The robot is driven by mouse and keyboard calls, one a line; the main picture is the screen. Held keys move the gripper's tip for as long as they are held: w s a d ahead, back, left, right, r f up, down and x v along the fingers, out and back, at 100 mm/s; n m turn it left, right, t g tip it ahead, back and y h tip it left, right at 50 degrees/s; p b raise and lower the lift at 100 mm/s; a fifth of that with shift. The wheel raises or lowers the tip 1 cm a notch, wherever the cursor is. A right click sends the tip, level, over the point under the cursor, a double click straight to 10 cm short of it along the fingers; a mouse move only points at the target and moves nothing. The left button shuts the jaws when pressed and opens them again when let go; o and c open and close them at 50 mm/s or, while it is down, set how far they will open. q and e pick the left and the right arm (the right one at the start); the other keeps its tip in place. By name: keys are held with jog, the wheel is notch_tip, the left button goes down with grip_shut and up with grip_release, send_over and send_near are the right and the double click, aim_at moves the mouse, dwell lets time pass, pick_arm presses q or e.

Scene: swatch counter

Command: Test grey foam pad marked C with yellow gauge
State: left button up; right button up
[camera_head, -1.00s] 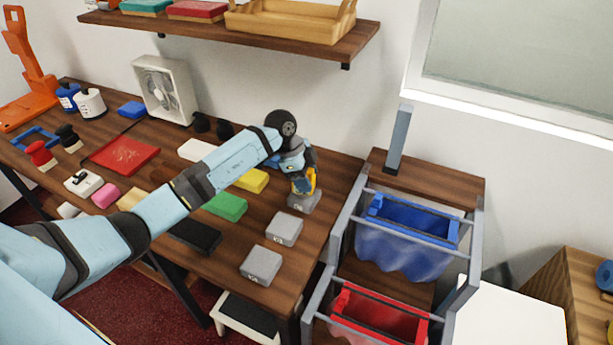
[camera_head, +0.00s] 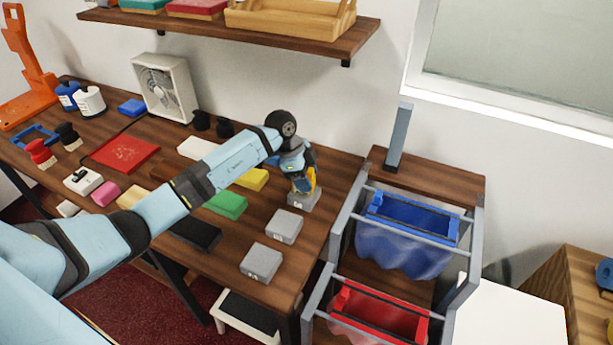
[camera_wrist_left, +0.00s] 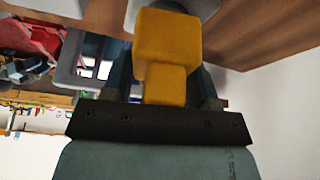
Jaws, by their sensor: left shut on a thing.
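My left gripper (camera_head: 300,172) is shut on the yellow gauge (camera_head: 309,183), over the farthest of three grey foam pads (camera_head: 303,203), near the counter's right edge. The gauge's lower end looks to be at the top of that pad; I cannot tell if it presses in. In the left wrist view the yellow gauge (camera_wrist_left: 167,45) sits between the fingers, with a grey pad partly hidden behind it. A second grey pad (camera_head: 284,226) and a third grey pad (camera_head: 262,263) lie nearer. The pads' marks are too small to read. My right gripper is not in view.
A green block (camera_head: 226,204), a yellow block (camera_head: 252,179) and a black pad (camera_head: 195,234) lie left of the grey pads. A blue bin (camera_head: 408,245) and a red bin (camera_head: 380,318) hang in a rack at the right. A fan (camera_head: 165,88) stands at the back.

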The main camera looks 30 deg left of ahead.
pick_arm(q)
jog(key=shift+s+f+p, duration=0.1)
jog(key=shift+f+p, duration=0.05)
jog(key=shift+p, duration=0.2)
dwell(1.5)
jog(key=shift+r+p, duration=0.9)
jog(key=shift+p, duration=0.05)
notch_tip(320, 180, up, 6)
jog(key=p, duration=0.5)
jog(key=shift+f, duration=0.25)
jog(key=shift+f, duration=0.1)
